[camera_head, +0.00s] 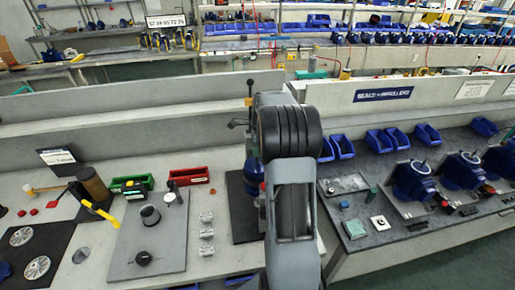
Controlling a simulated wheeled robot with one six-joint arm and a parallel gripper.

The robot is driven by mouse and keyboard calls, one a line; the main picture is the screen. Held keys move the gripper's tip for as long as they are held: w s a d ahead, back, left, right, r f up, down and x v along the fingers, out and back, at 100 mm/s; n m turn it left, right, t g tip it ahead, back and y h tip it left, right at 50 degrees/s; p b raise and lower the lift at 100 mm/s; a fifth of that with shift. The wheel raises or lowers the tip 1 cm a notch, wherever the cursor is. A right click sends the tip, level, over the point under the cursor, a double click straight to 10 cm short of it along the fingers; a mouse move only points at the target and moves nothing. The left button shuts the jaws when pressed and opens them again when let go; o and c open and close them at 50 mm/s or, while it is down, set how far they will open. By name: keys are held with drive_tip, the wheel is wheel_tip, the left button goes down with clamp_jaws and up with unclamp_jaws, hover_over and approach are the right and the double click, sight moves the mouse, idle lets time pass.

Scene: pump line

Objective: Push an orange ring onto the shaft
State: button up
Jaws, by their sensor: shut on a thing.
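My arm stands upright in the middle of the head view and covers much of the work area. My gripper is hidden behind my own arm links, so I cannot see its jaws or anything in them. A blue pump body (251,172) shows partly at the left edge of my arm, on a dark mat (241,222). Its shaft cannot be made out. I cannot make out an orange ring. A red bin (189,176) and a green bin (132,183) stand on the bench left of the pump; their contents are too small to tell.
A grey plate (165,240) with dark knobs lies left of the mat, beside small metal blocks (206,234). A yellow-handled tool (101,213) and a mallet (45,189) lie further left. Blue pumps (413,180) and blue bins (342,147) line the right bench.

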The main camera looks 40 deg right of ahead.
drive_tip(key=shift+f+b, duration=1)
drive_tip(key=shift+f, duration=0.7)
idle(2.1)
drive_tip(key=o, duration=1)
drive_tip(key=shift+o, duration=0.2)
drive_tip(key=shift+r, duration=0.2)
wheel_tip(320, 180, up, 3)
drive_tip(key=p, duration=0.2)
drive_tip(key=shift+p, duration=0.4)
drive_tip(key=shift+r, duration=2.65)
